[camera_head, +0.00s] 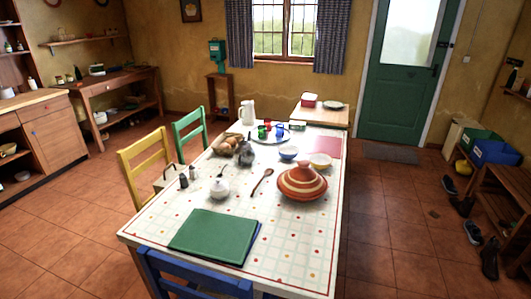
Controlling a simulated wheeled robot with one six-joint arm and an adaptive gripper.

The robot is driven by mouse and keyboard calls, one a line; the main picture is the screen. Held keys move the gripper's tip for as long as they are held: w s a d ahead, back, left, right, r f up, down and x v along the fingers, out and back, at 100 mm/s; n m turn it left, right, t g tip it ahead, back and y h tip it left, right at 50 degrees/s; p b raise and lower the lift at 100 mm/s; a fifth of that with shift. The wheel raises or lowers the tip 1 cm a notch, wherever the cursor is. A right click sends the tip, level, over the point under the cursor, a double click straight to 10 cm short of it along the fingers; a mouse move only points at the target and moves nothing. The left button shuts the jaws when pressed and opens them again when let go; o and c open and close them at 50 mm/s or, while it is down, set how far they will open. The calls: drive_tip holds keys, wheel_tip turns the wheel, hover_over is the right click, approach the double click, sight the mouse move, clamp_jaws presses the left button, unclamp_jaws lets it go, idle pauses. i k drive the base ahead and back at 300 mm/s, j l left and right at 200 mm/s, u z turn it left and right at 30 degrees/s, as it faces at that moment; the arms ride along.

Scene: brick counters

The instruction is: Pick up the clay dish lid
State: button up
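The clay dish (303,192) stands on the table at the right side, striped orange-brown and cream. Its conical clay lid (302,176) sits on top of the dish, with a small knob at its peak. The dish is near the table's right edge. My gripper is not in view.
The table (152,225) has a checked cloth, with a green folder (213,235) at the front, a wooden spoon (262,181) and a white pot (219,188) left of the dish. Bowls (320,161) stand behind it.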

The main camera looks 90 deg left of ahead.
sight(301, 181)
drive_tip(key=u, duration=2.35)
